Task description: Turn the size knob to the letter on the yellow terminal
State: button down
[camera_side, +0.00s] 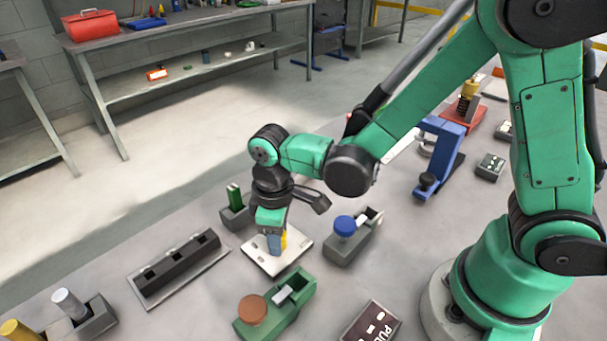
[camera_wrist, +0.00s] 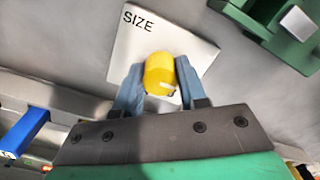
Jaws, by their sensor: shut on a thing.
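The size knob (camera_wrist: 159,74) is yellow and stands on a white plate (camera_wrist: 190,40) marked "SIZE" in the wrist view. My gripper (camera_wrist: 155,85) is shut on the knob, with one blue-grey finger on each side. In the side view, my gripper (camera_side: 274,243) points down at the white plate (camera_side: 262,261), and a bit of the yellow knob (camera_side: 284,240) shows beside a finger. The letters around the knob are hidden or too small to read. I cannot make out a yellow terminal in either view.
A green block with a brown disc (camera_side: 253,309) stands in front of the plate. A grey block with a blue knob (camera_side: 345,226) is at its right. A dark slotted rail (camera_side: 178,267) lies left. A dark sign (camera_side: 371,326) lies at the front. A blue clamp-like frame (camera_side: 438,155) stands further right.

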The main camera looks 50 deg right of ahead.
jog(key=shift+c, duration=2.4)
grip_release()
jog(key=shift+r, duration=2.85)
jog(key=s+d+r+m+t, duration=0.2)
jog(key=d+r+m+t, duration=0.4)
jog(key=d, duration=0.4)
jog(key=shift+s+r+m+t, duration=0.2)
jog(key=shift+r+m+t, duration=0.15)
jog(key=shift+m+t, duration=0.2)
